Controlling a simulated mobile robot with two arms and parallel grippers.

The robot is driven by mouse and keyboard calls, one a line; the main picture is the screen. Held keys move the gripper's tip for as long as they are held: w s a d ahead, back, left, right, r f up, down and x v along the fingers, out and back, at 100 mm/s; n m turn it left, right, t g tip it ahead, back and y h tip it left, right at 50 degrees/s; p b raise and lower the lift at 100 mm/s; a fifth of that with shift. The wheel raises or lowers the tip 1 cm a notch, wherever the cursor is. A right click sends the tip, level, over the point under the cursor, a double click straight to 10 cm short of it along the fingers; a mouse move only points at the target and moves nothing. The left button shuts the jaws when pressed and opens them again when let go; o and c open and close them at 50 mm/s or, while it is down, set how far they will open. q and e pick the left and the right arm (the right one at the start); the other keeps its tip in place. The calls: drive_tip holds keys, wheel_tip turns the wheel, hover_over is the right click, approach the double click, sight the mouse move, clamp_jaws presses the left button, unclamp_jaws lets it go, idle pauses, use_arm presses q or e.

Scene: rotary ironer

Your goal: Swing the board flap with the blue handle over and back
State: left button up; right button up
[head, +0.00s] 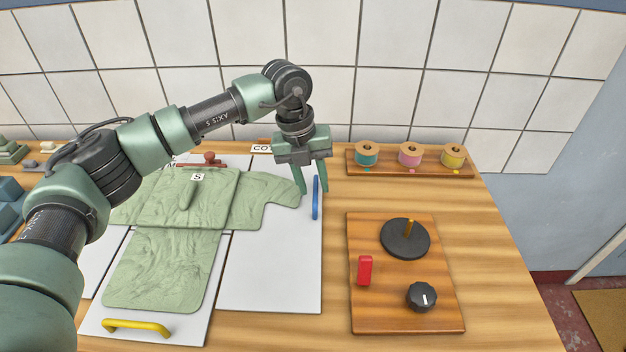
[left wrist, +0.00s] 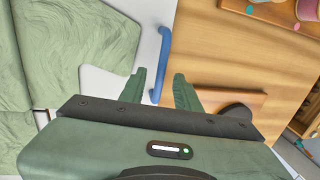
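The blue handle (head: 316,198) stands along the right edge of a white board flap (head: 270,275). The flap lies flat, with a sleeve of a green shirt (head: 165,265) over its upper part. In the left wrist view the blue handle (left wrist: 163,62) shows between and beyond the two fingers (left wrist: 160,88). The fingers are apart with a gap around the handle; I cannot tell whether they touch it. My right gripper is in neither view.
A yellow handle (head: 136,326) is on the front white flap. Right of the board stands a wooden panel (head: 390,310) with a black disc, red switch and black knob. A spool rack (head: 410,172) is behind it. Bare table lies between board and panel.

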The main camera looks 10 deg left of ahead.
use_arm(q)
drive_tip(key=shift+f, duration=0.15)
clamp_jaws()
idle(1.4)
